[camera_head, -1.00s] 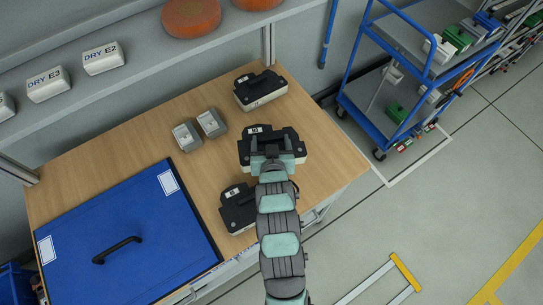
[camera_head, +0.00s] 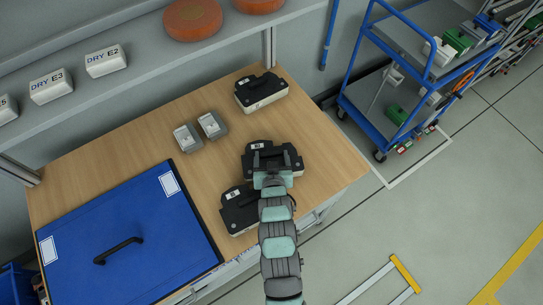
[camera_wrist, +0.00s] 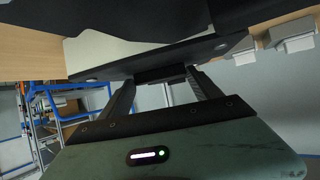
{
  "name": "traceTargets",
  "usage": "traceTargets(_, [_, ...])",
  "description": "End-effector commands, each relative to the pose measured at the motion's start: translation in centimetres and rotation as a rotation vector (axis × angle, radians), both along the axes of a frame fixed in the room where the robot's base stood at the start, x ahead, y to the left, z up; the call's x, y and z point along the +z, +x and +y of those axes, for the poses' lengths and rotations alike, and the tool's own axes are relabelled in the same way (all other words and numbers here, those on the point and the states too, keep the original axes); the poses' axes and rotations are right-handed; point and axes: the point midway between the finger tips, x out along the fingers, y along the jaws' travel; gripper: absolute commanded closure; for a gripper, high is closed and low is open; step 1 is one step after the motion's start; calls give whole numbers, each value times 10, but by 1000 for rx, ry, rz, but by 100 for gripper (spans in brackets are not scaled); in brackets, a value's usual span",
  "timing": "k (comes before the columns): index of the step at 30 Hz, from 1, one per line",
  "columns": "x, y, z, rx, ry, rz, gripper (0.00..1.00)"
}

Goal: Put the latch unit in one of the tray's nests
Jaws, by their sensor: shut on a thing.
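My gripper (camera_head: 270,165) is shut on a black unit with a pale base, which I take as the latch unit (camera_head: 292,158). It is over the right part of the wooden table; I cannot tell whether it touches the top. In the wrist view the unit (camera_wrist: 130,58) fills the top, with the fingers (camera_wrist: 165,90) against its near side. A blue lidded panel or tray (camera_head: 125,250) with a black handle lies at the table's left; no open nests show.
Two similar black units stand on the table, one behind (camera_head: 262,92) and one close at front left (camera_head: 240,212). Two small grey boxes (camera_head: 188,138) (camera_head: 212,125) stand near the back. A shelf (camera_head: 130,85) runs behind; a blue trolley (camera_head: 385,125) stands at right.

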Motion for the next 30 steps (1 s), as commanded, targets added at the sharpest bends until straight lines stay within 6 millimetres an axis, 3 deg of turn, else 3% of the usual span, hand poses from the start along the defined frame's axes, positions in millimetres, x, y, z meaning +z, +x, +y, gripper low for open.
traceTargets(9, [0,0,0,0,0,0,5])
traceTargets(18, [4,0,0,0,0,0,5])
traceTargets(23, [10,-15,-2,-1,0,0,5])
traceTargets(30, [31,-55,-4,0,-1,1,5])
